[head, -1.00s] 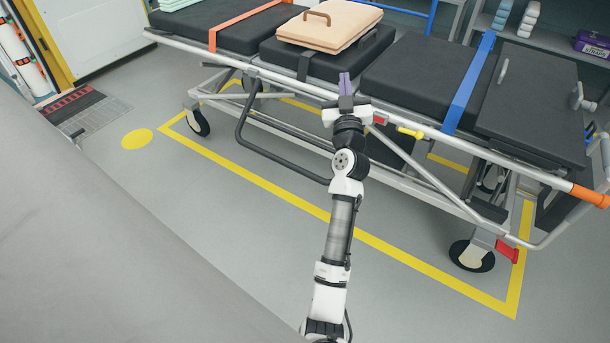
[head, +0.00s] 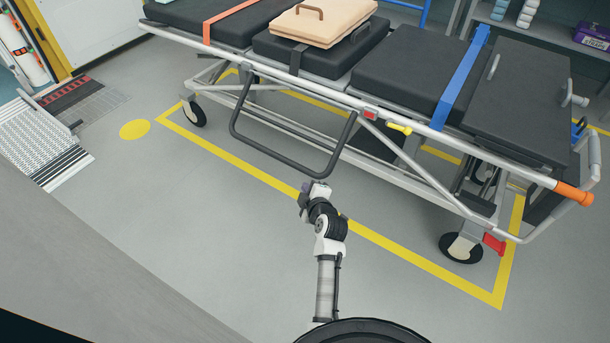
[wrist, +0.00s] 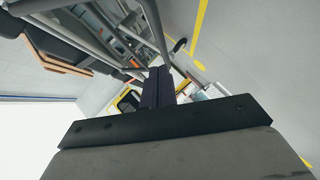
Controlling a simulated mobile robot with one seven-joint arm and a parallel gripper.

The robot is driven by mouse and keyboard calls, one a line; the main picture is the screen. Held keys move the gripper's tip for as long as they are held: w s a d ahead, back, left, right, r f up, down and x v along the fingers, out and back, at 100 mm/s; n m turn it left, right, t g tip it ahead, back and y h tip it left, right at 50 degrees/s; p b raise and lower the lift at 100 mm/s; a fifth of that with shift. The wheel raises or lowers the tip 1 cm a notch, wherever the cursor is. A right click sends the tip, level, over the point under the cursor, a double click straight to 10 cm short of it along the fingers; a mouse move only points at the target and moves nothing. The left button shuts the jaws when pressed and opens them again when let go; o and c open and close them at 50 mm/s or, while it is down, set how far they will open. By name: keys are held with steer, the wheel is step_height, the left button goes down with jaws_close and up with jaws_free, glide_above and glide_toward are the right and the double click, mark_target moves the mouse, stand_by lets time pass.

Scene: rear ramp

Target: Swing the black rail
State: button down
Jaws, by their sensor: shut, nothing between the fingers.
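The black rail (head: 282,161) is a U-shaped dark bar on the near side of the stretcher. In the head view it hangs below the mattress edge, with both of its arms and its lower bar visible. My gripper (head: 305,198) is just below the rail's lower right corner in the picture and appears apart from it. In the wrist view its purple fingers (wrist: 158,86) are together, with nothing between them. I cannot make out the rail clearly in the wrist view.
A textured ramp (head: 42,140) is at left. Grey floor is clear in front.

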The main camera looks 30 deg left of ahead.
mark_target(302, 171)
steer(key=x, duration=0.3)
steer(key=w+d+x, duration=0.1)
steer(key=x, duration=0.3)
steer(key=d+f+x, duration=0.1)
steer(key=x, duration=0.3)
steer(key=shift+w, duration=0.2)
steer(key=shift+w+f, duration=0.1)
steer(key=shift+w, duration=0.05)
